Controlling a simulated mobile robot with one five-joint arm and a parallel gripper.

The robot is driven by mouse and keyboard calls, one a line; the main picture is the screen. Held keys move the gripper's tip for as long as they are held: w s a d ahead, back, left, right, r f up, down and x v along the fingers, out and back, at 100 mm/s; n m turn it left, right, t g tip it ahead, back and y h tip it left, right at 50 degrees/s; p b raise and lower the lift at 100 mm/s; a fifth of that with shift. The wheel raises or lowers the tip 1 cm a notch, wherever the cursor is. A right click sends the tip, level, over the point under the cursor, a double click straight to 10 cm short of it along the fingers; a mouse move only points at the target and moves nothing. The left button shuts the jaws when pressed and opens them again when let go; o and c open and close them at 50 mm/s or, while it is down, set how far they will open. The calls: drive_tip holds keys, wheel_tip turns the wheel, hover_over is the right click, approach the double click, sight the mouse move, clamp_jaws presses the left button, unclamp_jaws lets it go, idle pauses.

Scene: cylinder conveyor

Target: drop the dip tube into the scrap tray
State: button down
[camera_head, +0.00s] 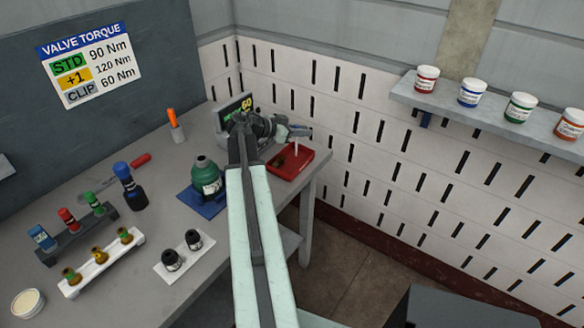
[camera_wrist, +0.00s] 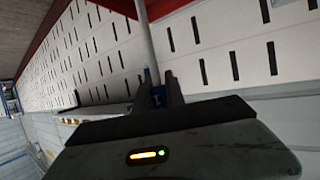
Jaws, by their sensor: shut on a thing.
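The dip tube (camera_head: 296,148) is a thin pale tube hanging from my gripper (camera_head: 297,131), over the red scrap tray (camera_head: 301,168) at the bench's far right corner. I cannot tell whether its lower end touches the tray. In the wrist view my gripper (camera_wrist: 162,88) is shut on the tube (camera_wrist: 146,45), which runs up out of the picture. A small dark thing, hard to make out, shows in the tray.
A green cylinder (camera_head: 206,176) stands on a blue mat (camera_head: 190,202) left of my arm. A display (camera_head: 233,107) and an orange-handled tool in a holder (camera_head: 176,128) stand behind. Racks of valves (camera_head: 101,262) fill the left. A wall shelf (camera_head: 470,112) holds several tubs.

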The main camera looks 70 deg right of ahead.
wheel_tip(320, 180, down, 3)
drive_tip(key=shift+f+b, duration=0.1)
drive_tip(key=shift+b, duration=0.95)
drive_tip(key=c, duration=1.3)
unclamp_jaws()
drive_tip(key=p+v, duration=0.3)
drive_tip(key=v, duration=0.4)
drive_tip(key=shift+w+a, duration=0.2)
drive_tip(key=shift+a, duration=0.1)
